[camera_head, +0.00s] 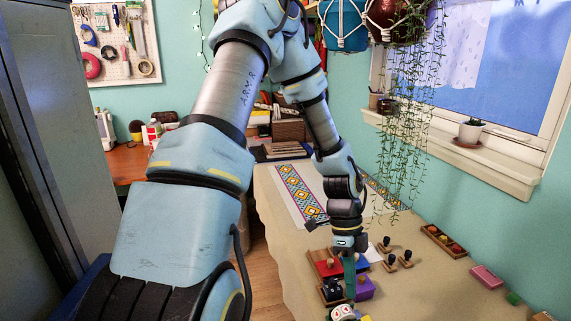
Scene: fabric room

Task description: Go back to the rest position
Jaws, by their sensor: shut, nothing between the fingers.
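My arm reaches from the lower left up and over to the table, and its end points down. My gripper (348,277) is low over the near part of the cloth-covered table (285,240). It looks shut and holds nothing that I can make out. Its tips are small and partly lost against the coloured boxes around them. A red box (326,264) and a dark box (331,291) are just left of it, and a purple box (364,289) is just right of it. I cannot tell whether it touches any of them.
Several black-handled stamps (390,262) stand right of my gripper. A wooden tray (443,241), a pink block (487,277) and a round white-topped item (342,312) are nearby. A patterned cloth strip (300,193) lies farther back. Hanging plants (405,120) trail near the window.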

